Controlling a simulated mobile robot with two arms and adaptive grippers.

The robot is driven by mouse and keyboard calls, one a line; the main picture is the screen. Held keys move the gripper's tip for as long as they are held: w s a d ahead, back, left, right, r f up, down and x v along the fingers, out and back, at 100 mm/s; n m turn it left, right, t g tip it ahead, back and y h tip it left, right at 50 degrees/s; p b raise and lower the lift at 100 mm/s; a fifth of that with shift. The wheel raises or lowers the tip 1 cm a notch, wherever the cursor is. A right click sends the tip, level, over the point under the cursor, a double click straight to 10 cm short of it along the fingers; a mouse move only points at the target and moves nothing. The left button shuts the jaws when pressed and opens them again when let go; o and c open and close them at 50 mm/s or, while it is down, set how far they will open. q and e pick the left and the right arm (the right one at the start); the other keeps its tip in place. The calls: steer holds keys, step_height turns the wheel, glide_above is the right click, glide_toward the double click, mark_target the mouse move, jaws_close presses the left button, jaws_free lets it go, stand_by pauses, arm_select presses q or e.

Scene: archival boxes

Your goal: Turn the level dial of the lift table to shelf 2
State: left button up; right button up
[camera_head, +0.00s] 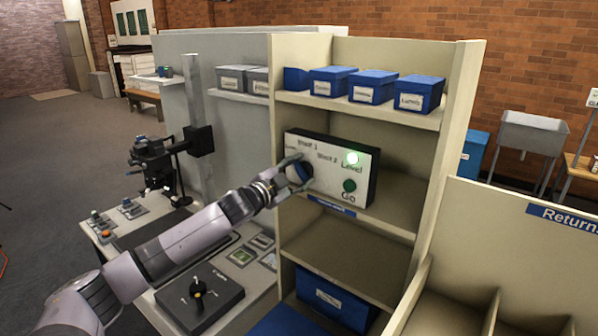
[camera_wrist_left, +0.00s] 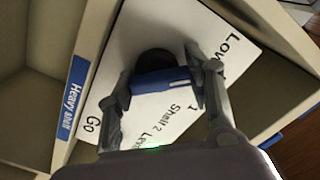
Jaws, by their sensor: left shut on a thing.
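My left gripper (camera_head: 296,172) is at the left part of this panel, shut on the blue grip of the level dial (camera_wrist_left: 162,82). In the left wrist view the left gripper (camera_wrist_left: 165,88) has one finger at each end of the blue bar, with the dark round dial base behind it. The exact label the dial points at is hard to tell. A green light glows by "Level", above a green "Go" button (camera_head: 349,185). My right gripper is not in view.
Blue boxes (camera_head: 373,86) stand on the shelf above the panel. A black box with a dark knob (camera_head: 199,290) lies on the bench below my left arm. A blue label (camera_wrist_left: 72,97) reading "Heavy shelf" is beside the panel. A "Returns" rack (camera_head: 520,240) stands at right.

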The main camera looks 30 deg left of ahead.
arm_select(q)
steer(key=m+p, duration=0.1)
steer(key=m, duration=0.3)
steer(key=m+p, duration=0.1)
steer(key=m, duration=0.4)
steer(key=shift+d+p, duration=0.1)
steer(key=shift+p, duration=0.2)
steer(key=m+p, duration=0.1)
steer(key=m, duration=0.8)
steer(key=shift+d+f+p, duration=0.1)
steer(key=shift+f+p, duration=0.05)
steer(key=shift+p, duration=0.25)
steer(key=shift+m, duration=0.5)
steer(key=o, duration=1.2)
steer(key=shift+c, duration=0.2)
